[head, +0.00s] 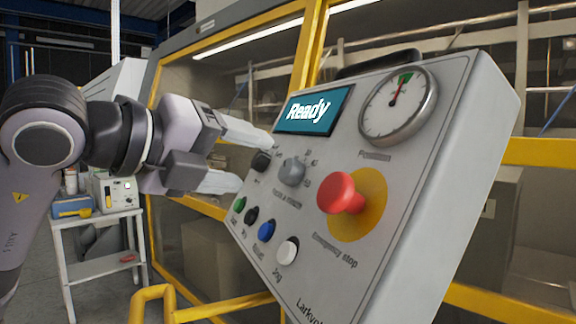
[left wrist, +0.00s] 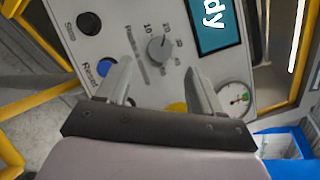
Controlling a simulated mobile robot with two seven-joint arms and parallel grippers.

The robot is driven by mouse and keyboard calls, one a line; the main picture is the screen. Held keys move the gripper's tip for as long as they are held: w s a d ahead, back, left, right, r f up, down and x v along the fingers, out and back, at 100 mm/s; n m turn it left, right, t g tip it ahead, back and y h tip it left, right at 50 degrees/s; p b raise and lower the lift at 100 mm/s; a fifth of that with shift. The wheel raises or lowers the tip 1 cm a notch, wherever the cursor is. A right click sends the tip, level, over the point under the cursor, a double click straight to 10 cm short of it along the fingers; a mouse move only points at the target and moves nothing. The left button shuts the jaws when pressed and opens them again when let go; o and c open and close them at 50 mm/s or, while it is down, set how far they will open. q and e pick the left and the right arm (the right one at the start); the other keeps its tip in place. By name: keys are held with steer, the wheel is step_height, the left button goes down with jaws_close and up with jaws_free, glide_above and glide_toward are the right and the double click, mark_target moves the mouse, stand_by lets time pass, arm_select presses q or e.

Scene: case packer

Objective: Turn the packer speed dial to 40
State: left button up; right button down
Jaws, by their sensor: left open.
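The speed dial (head: 292,172) is a grey knob on the sloping control panel (head: 400,240), below the blue display reading "Ready". In the left wrist view the dial (left wrist: 160,48) has printed numbers around it, 10 among them; its exact setting is too small to tell. My left gripper (head: 254,162) is open, its two fingers reaching toward the panel from the left. In the left wrist view the fingertips (left wrist: 160,65) stand apart on either side of the dial's line, with nothing between them. Contact with the dial is not visible. My right gripper is not in view.
A red emergency stop (head: 343,194) juts out right of the dial. Green, black, blue (head: 266,230) and white buttons sit below. A round gauge (head: 398,105) is at the upper right. Yellow machine framing (head: 158,140) surrounds the panel.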

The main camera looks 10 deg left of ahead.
mark_target(285, 170)
arm_select(q)
steer(key=p+x, duration=0.1)
steer(key=x, duration=0.4)
steer(key=shift+w+d+p, duration=0.2)
steer(key=shift+d+p, duration=0.1)
steer(key=shift+p, duration=0.05)
steer(key=shift+w+d+f, duration=0.25)
steer(key=shift+w, duration=0.2)
steer(key=c, duration=1.1)
